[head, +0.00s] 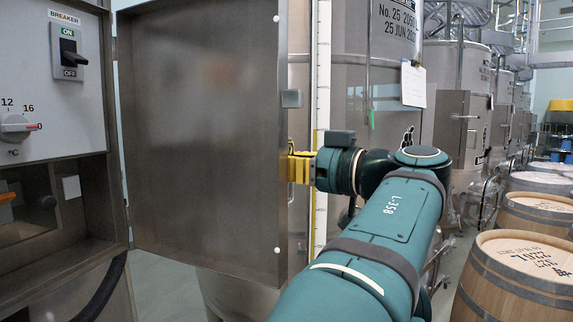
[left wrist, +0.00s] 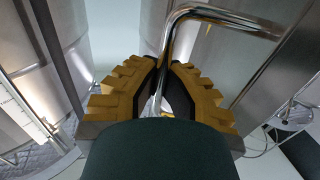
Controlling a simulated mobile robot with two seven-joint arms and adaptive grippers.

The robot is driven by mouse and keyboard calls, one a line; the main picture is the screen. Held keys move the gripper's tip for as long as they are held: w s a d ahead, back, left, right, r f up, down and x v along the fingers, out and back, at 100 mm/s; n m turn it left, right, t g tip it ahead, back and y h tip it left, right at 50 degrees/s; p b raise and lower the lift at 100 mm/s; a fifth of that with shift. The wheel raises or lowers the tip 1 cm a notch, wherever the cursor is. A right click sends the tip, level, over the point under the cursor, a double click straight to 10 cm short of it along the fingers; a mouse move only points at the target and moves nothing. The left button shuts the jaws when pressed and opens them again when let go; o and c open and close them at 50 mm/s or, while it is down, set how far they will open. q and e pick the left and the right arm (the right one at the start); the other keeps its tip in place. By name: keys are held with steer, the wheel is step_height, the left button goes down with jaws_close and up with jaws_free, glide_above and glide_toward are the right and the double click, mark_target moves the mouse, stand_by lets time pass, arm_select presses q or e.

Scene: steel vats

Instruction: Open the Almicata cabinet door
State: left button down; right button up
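The cabinet (head: 62,190) stands at the left edge of the head view. Its grey metal door (head: 205,135) is swung wide open and its inner face shows. No Almicata name is readable. My left gripper (head: 293,167), with yellow fingers, is at the door's free edge, partly hidden behind it. In the left wrist view, the yellow fingers (left wrist: 162,68) close around a bent chrome handle (left wrist: 178,28), with the bar between their tips. My right gripper is in neither view.
A breaker switch (head: 70,50) set to ON and a dial (head: 18,125) are on the cabinet's panel. Steel vats (head: 455,65) line the back. Wooden barrels (head: 520,275) stand at the right. Some floor is clear between vats and barrels.

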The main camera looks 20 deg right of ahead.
arm_select(q)
steer(key=shift+w+d, duration=0.1)
steer(key=shift+d, duration=0.2)
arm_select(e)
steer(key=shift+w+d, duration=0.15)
arm_select(q)
steer(key=c, duration=1.4)
jaws_free()
steer(key=o, duration=0.4)
steer(key=shift+d, duration=0.2)
steer(key=shift+c, duration=0.2)
steer(key=shift+a, duration=0.2)
steer(key=v, duration=1.2)
